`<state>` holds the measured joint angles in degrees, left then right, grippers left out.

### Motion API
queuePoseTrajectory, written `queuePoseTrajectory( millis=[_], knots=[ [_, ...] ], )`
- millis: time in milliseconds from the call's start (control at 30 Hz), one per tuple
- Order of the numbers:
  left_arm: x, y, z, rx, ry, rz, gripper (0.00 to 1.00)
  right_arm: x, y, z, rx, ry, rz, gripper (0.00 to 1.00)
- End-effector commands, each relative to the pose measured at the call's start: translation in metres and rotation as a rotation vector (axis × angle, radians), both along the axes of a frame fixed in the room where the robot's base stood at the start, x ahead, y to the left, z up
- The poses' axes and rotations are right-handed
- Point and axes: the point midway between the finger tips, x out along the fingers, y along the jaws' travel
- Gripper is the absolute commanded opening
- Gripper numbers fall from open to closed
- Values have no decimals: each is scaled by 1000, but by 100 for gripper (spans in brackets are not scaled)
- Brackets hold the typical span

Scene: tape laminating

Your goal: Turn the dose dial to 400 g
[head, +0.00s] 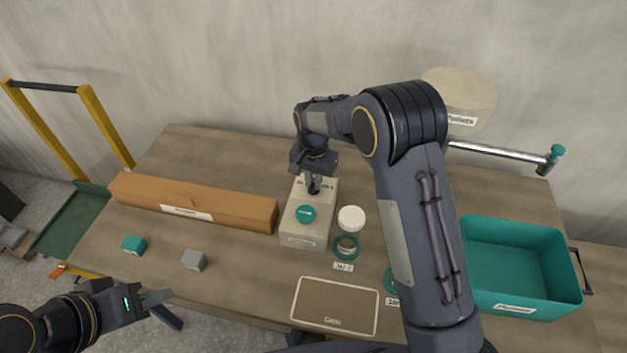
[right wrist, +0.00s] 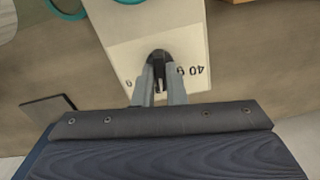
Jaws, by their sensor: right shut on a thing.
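The dose dial (right wrist: 159,57) is a small dark knob on the top of a pale box-shaped dispenser (head: 303,232). My right gripper (head: 313,186) reaches down from above and is shut on the dial. In the right wrist view its fingers (right wrist: 159,75) close around the knob from both sides. Printed figures show beside the knob, a 0 on one side and a partly covered 40 on the other. Which mark the dial points to cannot be told. A teal round button (head: 305,213) sits on the dispenser's front part. My left gripper (head: 155,303) is open and empty at lower left.
A long cardboard box (head: 200,203) lies left of the dispenser. A white lid (head: 351,218) and a teal-rimmed jar (head: 346,246) stand on its right. A teal cube (head: 134,244), a grey cube (head: 194,260), a framed mat (head: 335,306) and a teal bin (head: 515,262) are around.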

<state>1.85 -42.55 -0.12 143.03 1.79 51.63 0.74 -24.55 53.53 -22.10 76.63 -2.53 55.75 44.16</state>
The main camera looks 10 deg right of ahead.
Motion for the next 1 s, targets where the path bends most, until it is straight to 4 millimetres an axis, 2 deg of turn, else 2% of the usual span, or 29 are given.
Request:
queuePoseTrajectory(
  millis=[600, 1000],
  knots=[
    [0, 0, 2, 0, 0, 0, 36, 1, 0, 2, 0, -4, -575, 0],
    [0, 0, 6, 0, 0, 0, 36, 1, 0, 1, 0, -4, -824, 0]
  ],
)
